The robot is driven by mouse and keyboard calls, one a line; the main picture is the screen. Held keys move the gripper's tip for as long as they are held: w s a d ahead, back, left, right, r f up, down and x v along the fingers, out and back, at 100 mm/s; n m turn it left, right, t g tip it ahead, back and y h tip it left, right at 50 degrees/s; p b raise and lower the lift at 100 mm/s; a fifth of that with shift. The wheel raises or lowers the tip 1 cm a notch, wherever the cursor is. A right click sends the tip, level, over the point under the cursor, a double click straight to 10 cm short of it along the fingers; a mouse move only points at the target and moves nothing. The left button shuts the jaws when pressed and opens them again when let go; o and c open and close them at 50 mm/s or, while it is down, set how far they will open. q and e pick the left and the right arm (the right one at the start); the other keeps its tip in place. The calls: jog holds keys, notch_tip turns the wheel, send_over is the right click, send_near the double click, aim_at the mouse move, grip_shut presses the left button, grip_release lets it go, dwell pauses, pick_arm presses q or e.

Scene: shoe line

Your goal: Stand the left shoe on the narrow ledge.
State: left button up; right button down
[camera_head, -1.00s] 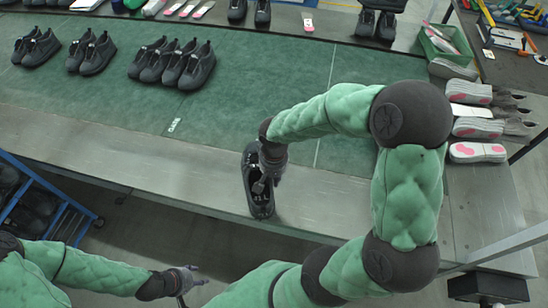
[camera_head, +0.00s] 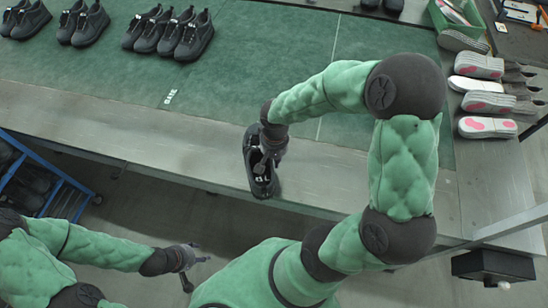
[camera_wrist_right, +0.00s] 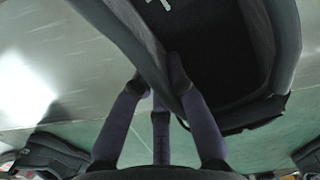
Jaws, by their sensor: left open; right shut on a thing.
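A single black shoe (camera_head: 263,186) is at the narrow bare metal ledge (camera_head: 120,130) along the table's front, with its long side across the strip and one end near the front edge. I cannot tell whether its sole touches the metal. My right gripper (camera_head: 270,152) is shut on this shoe at its opening and hides part of it. In the right wrist view the fingers (camera_wrist_right: 166,92) pinch the wall of the shoe (camera_wrist_right: 262,60), whose dark inside faces the camera. My left gripper (camera_head: 200,262) is open and empty, low in front of the table.
Several black shoes (camera_head: 185,38) stand in pairs on the green mat (camera_head: 265,60) at the back left. Grey and white shoes with pink soles (camera_head: 487,127) lie at the right, near a green bin (camera_head: 440,20). A blue rack (camera_head: 62,190) stands at the left. The ledge left of the shoe is clear.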

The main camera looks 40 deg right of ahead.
jog(key=shift+f+b, duration=0.55)
jog(key=shift+f, duration=0.15)
dwell(0.5)
jog(key=c, duration=1.2)
grip_release()
jog(key=shift+o, duration=0.2)
jog(key=shift+r, duration=0.15)
